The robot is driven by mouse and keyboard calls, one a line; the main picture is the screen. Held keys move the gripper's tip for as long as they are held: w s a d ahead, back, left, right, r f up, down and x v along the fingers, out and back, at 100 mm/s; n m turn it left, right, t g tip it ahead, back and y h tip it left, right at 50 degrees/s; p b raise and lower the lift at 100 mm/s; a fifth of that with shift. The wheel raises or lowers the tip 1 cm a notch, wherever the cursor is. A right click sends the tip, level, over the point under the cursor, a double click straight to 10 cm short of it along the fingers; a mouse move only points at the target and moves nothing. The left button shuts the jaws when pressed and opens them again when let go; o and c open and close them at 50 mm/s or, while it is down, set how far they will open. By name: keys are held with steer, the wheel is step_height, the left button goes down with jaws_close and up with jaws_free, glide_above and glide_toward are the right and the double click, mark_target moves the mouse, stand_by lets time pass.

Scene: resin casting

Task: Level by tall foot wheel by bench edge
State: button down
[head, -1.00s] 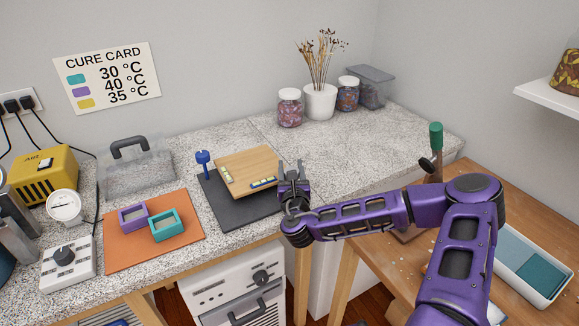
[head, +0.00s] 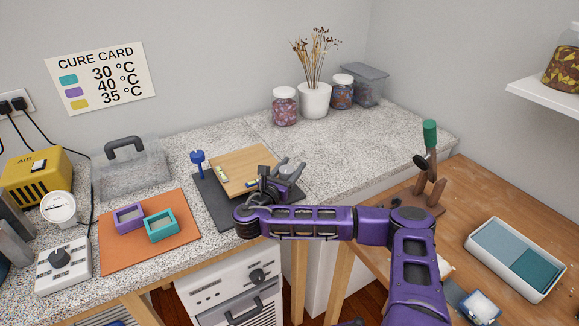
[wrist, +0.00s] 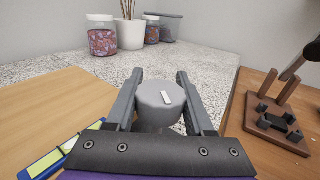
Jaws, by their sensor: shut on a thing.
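A wooden levelling board (head: 238,166) lies on a dark plate (head: 212,196) near the bench's front edge. A blue tall foot wheel (head: 197,158) stands at its back left corner. One small level vial (head: 222,173) lies along the board's left side; another at the front edge shows in the wrist view (wrist: 55,160) as a blue and green strip, its bubble not readable. My gripper (head: 290,168) is at the board's right corner. In the wrist view, its fingers are shut on a grey round wheel (wrist: 158,98) with a white mark on top. In the head view my gripper hides this wheel.
An orange mat (head: 150,250) with purple and teal frames lies left. Jars (head: 285,107) and a white vase (head: 314,100) stand at the back. Granite bench behind my gripper is clear. A wooden stand (head: 430,195) and a tray (head: 515,260) are on the right table.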

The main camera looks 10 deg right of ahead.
steer(key=shift+d+r+m+g+h, duration=0.1)
steer(key=shift+d+m+g+h, duration=0.05)
steer(key=shift+m+g+h, duration=0.4)
steer(key=shift+c, duration=1.4)
jaws_free()
steer(key=shift+s, duration=0.15)
